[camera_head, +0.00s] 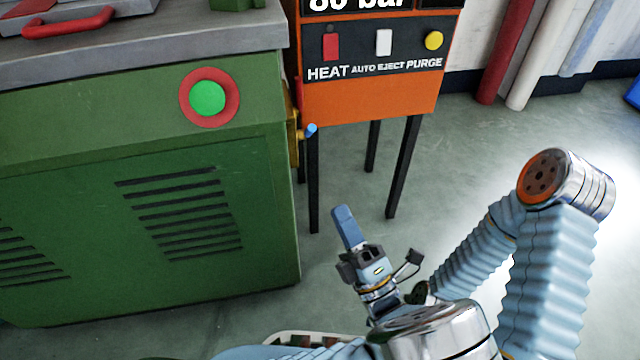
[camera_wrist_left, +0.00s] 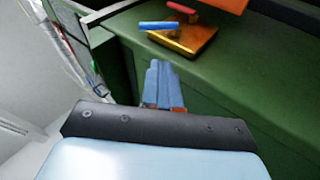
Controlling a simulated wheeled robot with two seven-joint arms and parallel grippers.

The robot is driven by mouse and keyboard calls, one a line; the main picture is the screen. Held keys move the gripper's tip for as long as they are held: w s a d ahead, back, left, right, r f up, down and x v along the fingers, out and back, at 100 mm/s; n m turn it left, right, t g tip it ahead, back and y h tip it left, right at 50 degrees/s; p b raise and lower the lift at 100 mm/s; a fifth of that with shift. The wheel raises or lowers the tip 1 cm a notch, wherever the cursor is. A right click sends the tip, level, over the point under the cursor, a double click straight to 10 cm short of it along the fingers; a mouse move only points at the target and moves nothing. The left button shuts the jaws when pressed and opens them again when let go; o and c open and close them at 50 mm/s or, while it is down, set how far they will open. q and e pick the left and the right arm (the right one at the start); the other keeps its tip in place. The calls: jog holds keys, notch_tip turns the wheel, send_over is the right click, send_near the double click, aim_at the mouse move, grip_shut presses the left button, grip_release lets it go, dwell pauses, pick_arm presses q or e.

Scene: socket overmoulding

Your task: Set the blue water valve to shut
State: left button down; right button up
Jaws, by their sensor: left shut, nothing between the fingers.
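The blue water valve's lever (camera_head: 311,130) sticks out from a yellow plate (camera_head: 293,138) on the right side of the green machine. In the left wrist view the blue lever (camera_wrist_left: 159,25) lies across the picture above the brass-yellow plate (camera_wrist_left: 185,41), with a red lever (camera_wrist_left: 182,8) beyond it. My left gripper (camera_head: 343,213) is shut and empty, below and to the right of the valve in the head view. Its closed fingers (camera_wrist_left: 160,68) point towards the plate and appear apart from the lever. My right gripper is not in view.
The green machine (camera_head: 80,150) fills the left, with a green button (camera_head: 207,97) on its front. An orange control cabinet (camera_head: 370,95) on black legs stands close to the right of the valve. Open floor (camera_head: 455,150) lies to the right.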

pick_arm(q)
jog(key=f+t, duration=0.1)
jog(key=t+p, duration=0.1)
send_near(311, 134)
jog(key=shift+n+h, duration=0.3)
jog(key=x, duration=0.7)
jog(key=shift+s, duration=0.1)
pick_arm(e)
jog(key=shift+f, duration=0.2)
pick_arm(q)
jog(key=shift+d, duration=0.1)
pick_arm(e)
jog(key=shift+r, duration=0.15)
